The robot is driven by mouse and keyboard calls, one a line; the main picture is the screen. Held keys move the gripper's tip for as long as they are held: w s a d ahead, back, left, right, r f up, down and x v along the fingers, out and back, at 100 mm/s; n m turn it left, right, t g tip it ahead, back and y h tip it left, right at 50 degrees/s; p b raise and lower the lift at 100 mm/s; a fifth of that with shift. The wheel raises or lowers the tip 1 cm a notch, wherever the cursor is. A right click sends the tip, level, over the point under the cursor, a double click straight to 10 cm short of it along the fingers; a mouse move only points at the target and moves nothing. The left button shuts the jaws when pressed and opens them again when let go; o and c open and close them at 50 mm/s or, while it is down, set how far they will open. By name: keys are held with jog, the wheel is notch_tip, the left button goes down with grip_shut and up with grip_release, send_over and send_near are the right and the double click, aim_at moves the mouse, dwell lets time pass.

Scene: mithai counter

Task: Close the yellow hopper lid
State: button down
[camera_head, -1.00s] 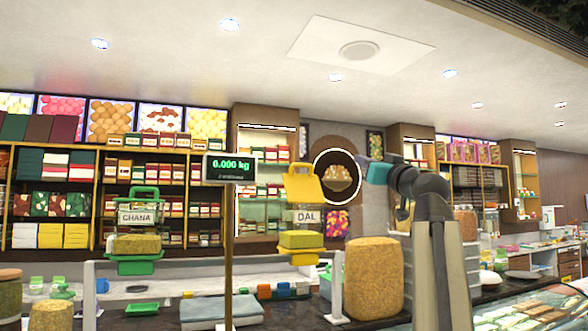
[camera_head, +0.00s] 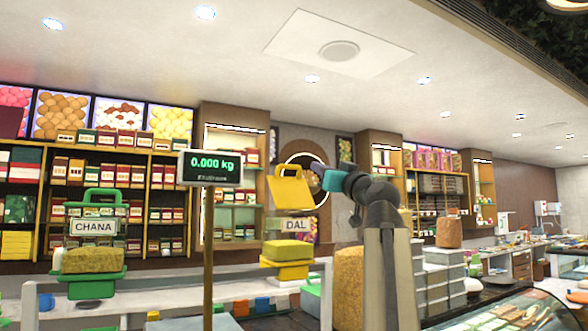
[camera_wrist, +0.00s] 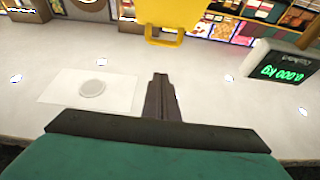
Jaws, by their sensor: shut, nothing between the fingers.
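The yellow hopper lid (camera_head: 291,192) stands raised and tilted above the hopper labelled DAL (camera_head: 296,225) in the head view. The hopper's yellow lower part (camera_head: 287,270) sits below, with yellow contents (camera_head: 289,249) above it. My gripper (camera_head: 319,168) is at the lid's upper right in the picture; its fingers are small there, and I cannot tell the depth gap. In the upside-down wrist view the fingers of my gripper (camera_wrist: 160,78) are shut and empty.
A hopper labelled CHANA with a green lid (camera_head: 100,197) hangs to the left. A scale display (camera_head: 210,168) on a post stands between the hoppers. A tall brown container (camera_head: 348,285) stands behind my arm, and stacked white boxes (camera_head: 437,290) are to the right.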

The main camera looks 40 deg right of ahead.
jog(key=shift+w, duration=0.15)
notch_tip(320, 180, up, 2)
jog(key=p, duration=0.5)
send_over(293, 185)
jog(key=s+a, duration=0.2)
jog(key=s, duration=0.2)
jog(key=shift+s+a+r, duration=0.1)
jog(key=shift+a, duration=0.05)
